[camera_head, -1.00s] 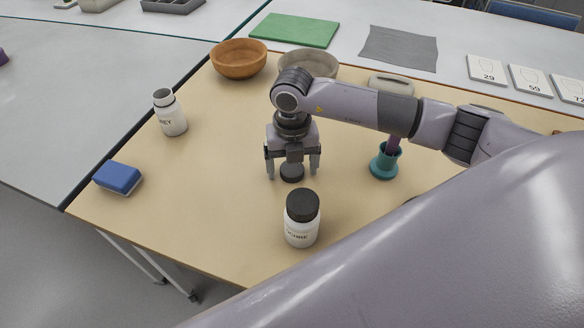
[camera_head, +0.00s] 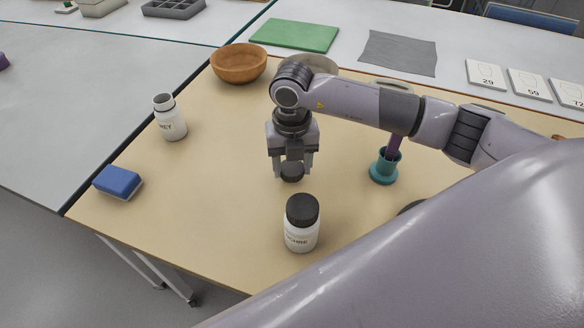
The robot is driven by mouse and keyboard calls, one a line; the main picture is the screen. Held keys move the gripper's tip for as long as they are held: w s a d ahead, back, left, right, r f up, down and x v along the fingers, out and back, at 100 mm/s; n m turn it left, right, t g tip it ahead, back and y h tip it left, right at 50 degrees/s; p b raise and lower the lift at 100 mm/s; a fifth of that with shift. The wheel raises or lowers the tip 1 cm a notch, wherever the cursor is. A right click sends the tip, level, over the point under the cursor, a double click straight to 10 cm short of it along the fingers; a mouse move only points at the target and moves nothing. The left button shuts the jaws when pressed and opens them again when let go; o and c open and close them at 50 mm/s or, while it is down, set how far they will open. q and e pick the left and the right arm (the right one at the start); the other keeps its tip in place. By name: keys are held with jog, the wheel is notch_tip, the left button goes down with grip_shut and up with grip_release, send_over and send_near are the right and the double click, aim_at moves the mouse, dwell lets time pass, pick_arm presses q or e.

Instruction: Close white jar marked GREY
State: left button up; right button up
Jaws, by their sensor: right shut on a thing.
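The white jar marked GREY (camera_head: 171,122) stands upright and open at the left of the tan table, its label partly turned away so that only the end letters show. My right gripper (camera_head: 291,172) is shut on a black lid (camera_head: 291,174), to the right of the jar and apart from it. Whether the lid still touches the table is hard to tell. A second white jar (camera_head: 301,231) with a black lid on stands upright nearer the front; its label is only partly legible. My left gripper does not show.
A blue sponge-like block (camera_head: 118,182) lies at the table's left edge. A wooden bowl (camera_head: 239,63) stands at the back, with a grey bowl (camera_head: 322,66) partly behind my arm. A teal holder (camera_head: 384,167) stands at right. The table between jar and gripper is clear.

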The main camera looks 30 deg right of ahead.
notch_tip(320, 180, up, 18)
jog(key=shift+p, duration=0.3)
jog(key=shift+r, duration=0.1)
jog(key=n, duration=2)
send_over(293, 175)
notch_tip(293, 175, down, 5)
jog(key=s+f+n, duration=0.1)
jog(key=n, duration=0.5)
jog(key=f+n, duration=0.2)
jog(key=n, duration=0.5)
jog(key=s+f+n, duration=0.1)
jog(key=n, duration=0.6)
jog(key=shift+s+a+f, duration=0.25)
jog(key=shift+s+a, duration=0.05)
